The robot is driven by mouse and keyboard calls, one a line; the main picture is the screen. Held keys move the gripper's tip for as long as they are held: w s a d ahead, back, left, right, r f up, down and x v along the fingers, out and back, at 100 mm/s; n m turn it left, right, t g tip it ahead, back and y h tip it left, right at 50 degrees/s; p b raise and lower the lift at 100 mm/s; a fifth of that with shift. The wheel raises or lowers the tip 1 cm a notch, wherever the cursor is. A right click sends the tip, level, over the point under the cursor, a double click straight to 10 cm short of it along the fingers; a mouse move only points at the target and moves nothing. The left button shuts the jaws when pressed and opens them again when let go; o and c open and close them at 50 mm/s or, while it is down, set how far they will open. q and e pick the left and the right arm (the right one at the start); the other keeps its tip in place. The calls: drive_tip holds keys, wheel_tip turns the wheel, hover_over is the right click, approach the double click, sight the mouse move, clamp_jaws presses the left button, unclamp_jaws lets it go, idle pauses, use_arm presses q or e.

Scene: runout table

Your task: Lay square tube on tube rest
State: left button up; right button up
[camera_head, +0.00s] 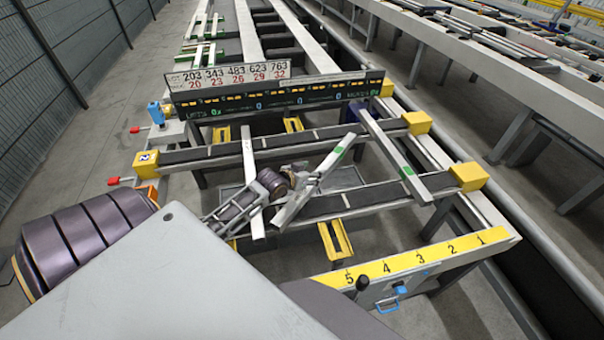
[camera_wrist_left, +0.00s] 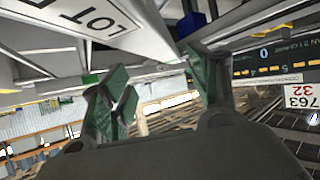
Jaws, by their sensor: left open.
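Pale square tubes lie across the dark padded rails of the rest (camera_head: 350,202), which has yellow end blocks. One tube (camera_head: 395,157) with green marks spans the rails at the right. Another tube (camera_head: 248,165) lies to the left, partly hidden by my arm. A third tube (camera_head: 335,157) with a green mark slants the other way between them, beside my left gripper (camera_head: 304,178). Whether this tube touches the rails I cannot tell. My left gripper is open; its green-padded fingers (camera_wrist_left: 160,95) stand apart in the left wrist view. My right gripper is not in view.
A numbered display board (camera_head: 275,97) stands behind the rails. A yellow scale (camera_head: 412,262) marks the front edge. Blue and red handles sit at the left end. A long conveyor frame runs along the right. A surface lettered LOT (camera_wrist_left: 95,20) shows in the wrist view.

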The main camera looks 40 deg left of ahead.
use_arm(q)
drive_tip(key=shift+v, duration=2.95)
drive_tip(key=shift+w, duration=0.1)
